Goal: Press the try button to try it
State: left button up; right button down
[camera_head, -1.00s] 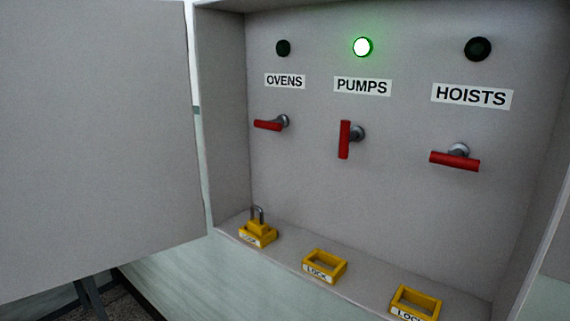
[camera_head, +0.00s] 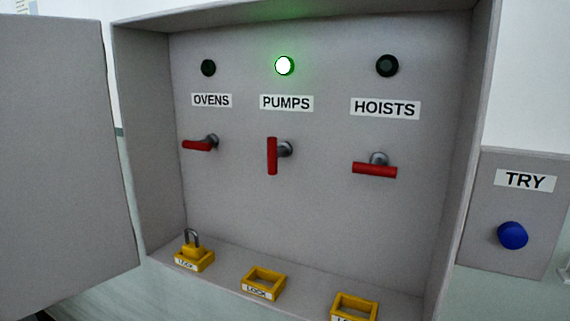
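The blue try button (camera_head: 512,235) sits on a grey panel at the right edge, under a white TRY label (camera_head: 525,180). The panel is mounted to the right of the open grey cabinet. Inside the cabinet, the pumps lamp (camera_head: 284,66) glows green, and the ovens lamp (camera_head: 208,68) and hoists lamp (camera_head: 387,66) are dark. The pumps handle (camera_head: 272,156) is vertical. The ovens handle (camera_head: 198,145) and hoists handle (camera_head: 375,170) are horizontal. Neither of my grippers is in view.
The cabinet door (camera_head: 60,160) stands open at the left. On the cabinet's bottom ledge are yellow lock holders; the left one holds a yellow padlock (camera_head: 192,246), while the middle holder (camera_head: 263,283) and right holder (camera_head: 354,306) look empty. Space before the try panel looks clear.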

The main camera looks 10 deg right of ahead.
aim_at(512, 235)
jog(key=z, duration=1.55)
